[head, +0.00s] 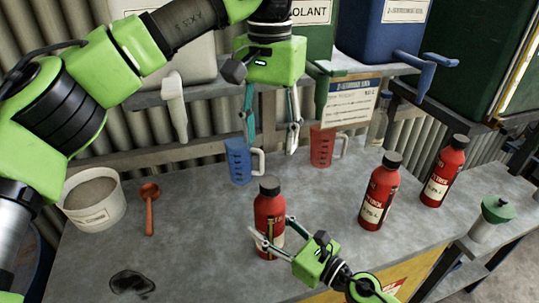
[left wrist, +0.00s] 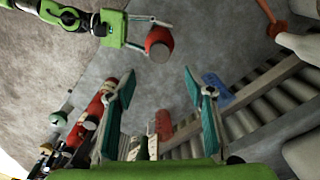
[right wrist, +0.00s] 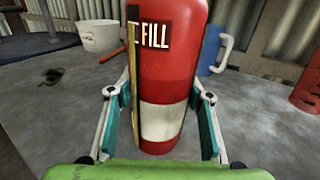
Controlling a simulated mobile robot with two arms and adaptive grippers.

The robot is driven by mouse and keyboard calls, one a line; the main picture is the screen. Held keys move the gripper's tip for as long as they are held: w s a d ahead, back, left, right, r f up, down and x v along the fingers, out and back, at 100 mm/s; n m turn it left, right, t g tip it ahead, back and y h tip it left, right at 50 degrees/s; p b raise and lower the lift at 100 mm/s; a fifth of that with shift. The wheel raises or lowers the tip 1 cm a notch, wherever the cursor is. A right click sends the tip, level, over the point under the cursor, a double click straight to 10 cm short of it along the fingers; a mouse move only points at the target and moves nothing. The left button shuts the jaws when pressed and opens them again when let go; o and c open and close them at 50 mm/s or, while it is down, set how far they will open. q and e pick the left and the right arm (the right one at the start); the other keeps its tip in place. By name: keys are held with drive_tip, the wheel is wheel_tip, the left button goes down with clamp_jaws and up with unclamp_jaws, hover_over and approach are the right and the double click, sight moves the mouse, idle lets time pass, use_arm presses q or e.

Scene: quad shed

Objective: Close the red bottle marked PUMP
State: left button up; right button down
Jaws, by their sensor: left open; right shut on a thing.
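A red bottle (head: 269,215) stands upright on the grey bench with a dark top; whether that top is a cap fully on cannot be told. The right wrist view shows its red body close up (right wrist: 172,75), with "FILL" readable on a dark label; I see no PUMP wording. My right gripper (head: 270,236) is shut on its body, one finger on each side. My left gripper (head: 270,148) is open and empty, pointing down, above and behind this bottle. In the left wrist view the bottle (left wrist: 158,44) is beyond the open fingers. Two similar red bottles (head: 379,195) (head: 443,172) stand right, dark-capped.
A blue jug (head: 240,162) and a red jug (head: 322,148) stand behind the held bottle. A white bucket (head: 94,203) and an orange scoop (head: 150,208) are at left. A black stain (head: 131,284) marks the front. A green-topped funnel (head: 497,209) is at right. Taps overhang the back.

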use_arm(q)
drive_tip(key=shift+r, duration=0.75)
use_arm(e)
drive_tip(key=c, duration=1)
unclamp_jaws()
drive_tip(key=v, duration=1.2)
use_arm(q)
drive_tip(key=shift+r, duration=0.1)
